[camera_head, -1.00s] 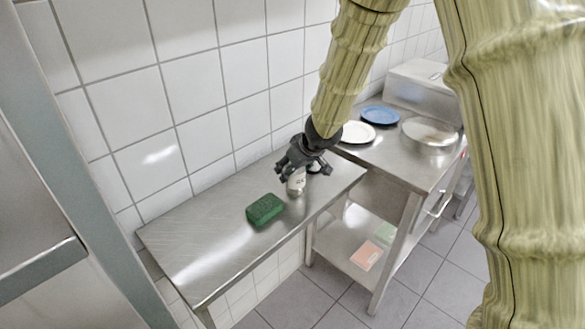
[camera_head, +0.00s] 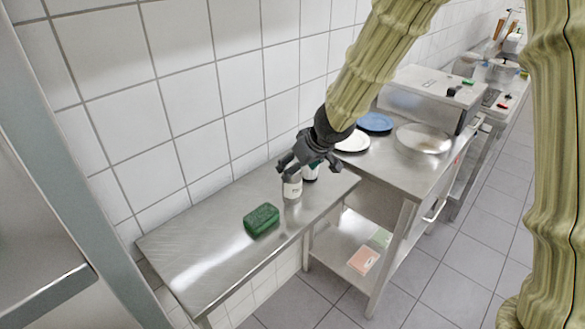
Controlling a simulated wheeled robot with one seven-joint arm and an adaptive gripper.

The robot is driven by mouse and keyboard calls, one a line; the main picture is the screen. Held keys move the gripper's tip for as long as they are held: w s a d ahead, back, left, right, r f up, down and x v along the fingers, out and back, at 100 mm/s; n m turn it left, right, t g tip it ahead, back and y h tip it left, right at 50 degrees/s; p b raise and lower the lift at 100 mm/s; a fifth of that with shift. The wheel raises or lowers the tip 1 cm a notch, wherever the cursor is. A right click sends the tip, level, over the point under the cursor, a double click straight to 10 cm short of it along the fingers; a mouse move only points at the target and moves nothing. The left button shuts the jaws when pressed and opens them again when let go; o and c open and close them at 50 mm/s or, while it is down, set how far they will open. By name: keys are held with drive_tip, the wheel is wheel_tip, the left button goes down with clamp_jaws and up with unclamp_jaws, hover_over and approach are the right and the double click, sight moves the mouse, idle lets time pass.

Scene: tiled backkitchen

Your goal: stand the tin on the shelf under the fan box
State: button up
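A small pale container with dark marks, which looks like the tin (camera_head: 292,188), stands upright on the steel shelf (camera_head: 195,245) along the tiled wall. A second white container with a green part (camera_head: 311,173) stands just behind it, partly hidden by my gripper. My gripper (camera_head: 309,165) hangs above these two with its dark fingers spread, and appears open and empty. Its fingers overlap the tops of the containers in this view, so I cannot tell whether they touch. I cannot identify a fan box in view.
A green sponge (camera_head: 261,219) lies on the shelf left of the containers. The shelf's left part is clear. Right of it, a steel table (camera_head: 392,172) carries a white plate (camera_head: 353,141), a blue plate (camera_head: 375,122) and a pan (camera_head: 424,138). A grey frame edges the left side.

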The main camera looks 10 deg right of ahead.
drive_tip(key=shift+p+v, duration=0.65)
drive_tip(key=shift+v, duration=1.4)
